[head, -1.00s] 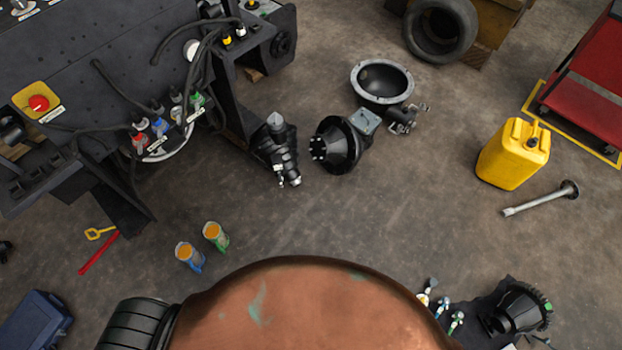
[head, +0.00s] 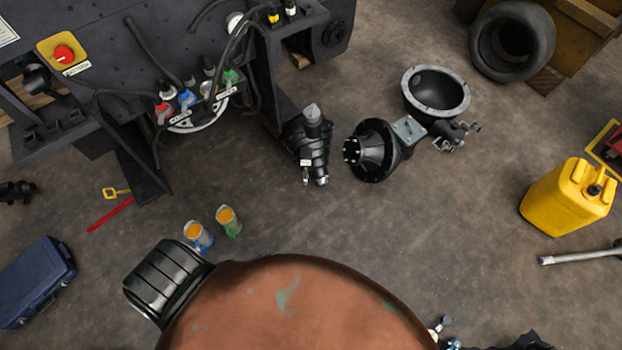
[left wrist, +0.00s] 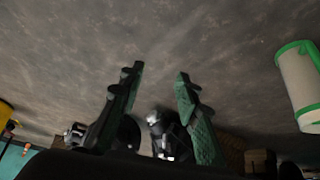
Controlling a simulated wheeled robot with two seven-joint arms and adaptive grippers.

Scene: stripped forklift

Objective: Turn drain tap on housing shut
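A black, cone-shaped housing (head: 378,150) with a grey flange lies on the floor in the head view, right of centre. A small dark fitting with metal ends (head: 455,135) sits to its right and may be the tap; its setting is too small to tell. Another black ribbed assembly (head: 308,140) with a small white tag and metal fitting stands left of it. My left gripper (left wrist: 157,75) shows only in the left wrist view, with its green fingers apart and nothing held. A dark part with pale metal (left wrist: 160,133) shows beyond, between the fingers. My right gripper is out of view.
A grey-rimmed bowl casing (head: 437,92) lies behind the housing. The dark forklift frame (head: 95,115) fills the upper left. A yellow canister (head: 567,197) and metal bar (head: 582,255) lie right. Two orange-topped cups (head: 213,228) stand left of centre. The middle floor is clear.

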